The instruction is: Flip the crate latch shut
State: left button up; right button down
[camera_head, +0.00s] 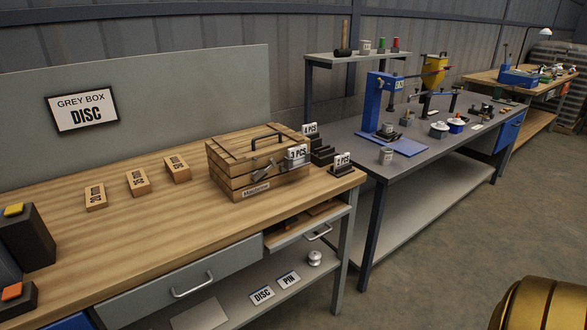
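A wooden crate (232,183) with its slatted lid down stands near the right end of the wooden bench. A dark carrying handle (268,138) is on the lid. A grey metal latch (263,170) sits on the crate's front face, tilted up to the right. It is too small to tell whether it is hooked or loose. A paper label (256,190) is below it. Neither gripper shows in this view, so nothing of mine is seen touching the crate.
Black stepped holders with "3 PCS" (297,153) and "2 PCS" (342,160) cards stand close to the crate's right. Several small wooden blocks (138,182) lie to its left. The bench (150,225) is clear in front. A drawer (305,228) below stands partly open.

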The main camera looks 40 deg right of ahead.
aim_at(258, 176)
jog(key=z, duration=1.1)
jog(key=l, duration=0.2)
